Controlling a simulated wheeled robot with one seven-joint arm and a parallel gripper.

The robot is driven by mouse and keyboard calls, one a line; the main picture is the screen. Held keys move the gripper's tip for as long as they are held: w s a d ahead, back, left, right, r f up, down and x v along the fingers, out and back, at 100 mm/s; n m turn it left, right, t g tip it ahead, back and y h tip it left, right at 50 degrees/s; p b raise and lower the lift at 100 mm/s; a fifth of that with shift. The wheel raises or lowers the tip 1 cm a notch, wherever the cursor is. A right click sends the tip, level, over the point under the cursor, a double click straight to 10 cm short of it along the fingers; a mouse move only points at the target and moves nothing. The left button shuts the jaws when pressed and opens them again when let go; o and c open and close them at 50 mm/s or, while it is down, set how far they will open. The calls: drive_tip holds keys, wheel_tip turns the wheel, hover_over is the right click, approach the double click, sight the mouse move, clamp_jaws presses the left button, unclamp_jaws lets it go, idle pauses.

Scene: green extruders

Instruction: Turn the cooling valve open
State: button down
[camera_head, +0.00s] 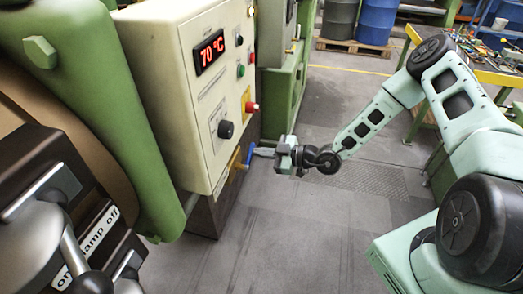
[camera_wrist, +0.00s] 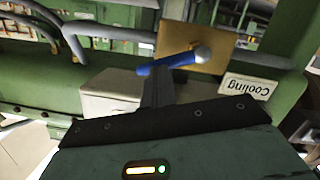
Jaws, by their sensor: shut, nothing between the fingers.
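The cooling valve has a blue lever (camera_head: 249,156) with a brass-coloured body (camera_head: 234,166) beside the lower edge of the cream control box. In the wrist view the blue lever (camera_wrist: 168,65) lies nearly level, tilted slightly up to the right, with a silver round end in front of a tan plate (camera_wrist: 184,38). A white "Cooling" label (camera_wrist: 247,86) is to its right. My gripper (camera_head: 263,152) is shut and empty, its fingertips right at the lever. In the wrist view the closed fingers (camera_wrist: 156,88) overlap the lever's lower edge; I cannot tell whether they touch.
The cream control box (camera_head: 178,100) shows 70 °C and carries a black knob (camera_head: 225,129) and a red button (camera_head: 252,107) close above the valve. A green machine frame (camera_head: 95,120) stands at the left. A cluttered workbench (camera_head: 497,78) is at the right. The floor between is clear.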

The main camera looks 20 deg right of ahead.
drive_tip(key=shift+w+d+f, duration=0.2)
drive_tip(key=shift+w+f, duration=0.1)
drive_tip(key=shift+f, duration=0.3)
idle(2.8)
idle(0.7)
